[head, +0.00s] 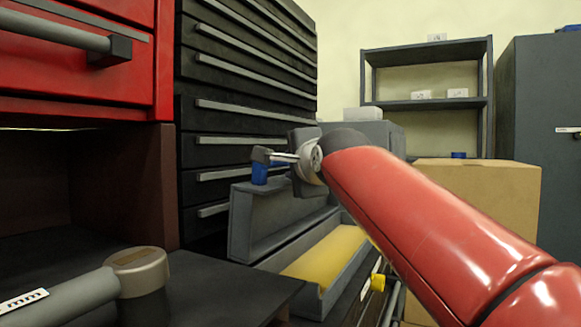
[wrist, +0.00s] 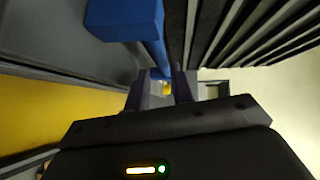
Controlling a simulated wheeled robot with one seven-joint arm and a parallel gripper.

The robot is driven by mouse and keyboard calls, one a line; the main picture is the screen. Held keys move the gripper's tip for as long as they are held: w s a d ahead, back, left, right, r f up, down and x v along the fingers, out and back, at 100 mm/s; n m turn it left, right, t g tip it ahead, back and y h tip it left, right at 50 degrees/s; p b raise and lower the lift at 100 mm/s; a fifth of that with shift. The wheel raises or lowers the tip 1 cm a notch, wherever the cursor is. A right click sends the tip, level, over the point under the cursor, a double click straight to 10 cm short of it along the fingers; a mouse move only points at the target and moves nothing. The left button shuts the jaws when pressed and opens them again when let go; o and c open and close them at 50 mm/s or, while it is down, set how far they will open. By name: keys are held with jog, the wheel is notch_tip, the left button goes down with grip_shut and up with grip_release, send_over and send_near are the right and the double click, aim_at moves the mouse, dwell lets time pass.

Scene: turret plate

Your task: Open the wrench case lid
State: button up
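The grey wrench case (head: 318,278) has its lid (head: 280,222) standing up at the back, roughly upright, and yellow lining (head: 325,255) shows inside. A blue handle (head: 260,174) sits at the lid's top edge; in the wrist view it (wrist: 126,20) reaches down to the fingertips. My gripper (head: 268,156) is at this blue handle, above the lid's left end. In the wrist view the fingers (wrist: 161,88) stand a little apart, with the end of the blue handle at the gap. Whether they press on it is hidden.
Black drawers (head: 245,90) rise just behind the lid. A red cabinet (head: 80,60) is at the left, above a dark surface with a grey round-headed tool (head: 135,262). A cardboard box (head: 480,195) and shelves (head: 425,103) stand at the right.

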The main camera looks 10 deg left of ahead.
jog(key=v, duration=0.6)
jog(key=shift+s+b, duration=0.4)
jog(key=shift+s, duration=0.05)
jog(key=shift+d+f, duration=0.1)
jog(key=shift+d, duration=0.05)
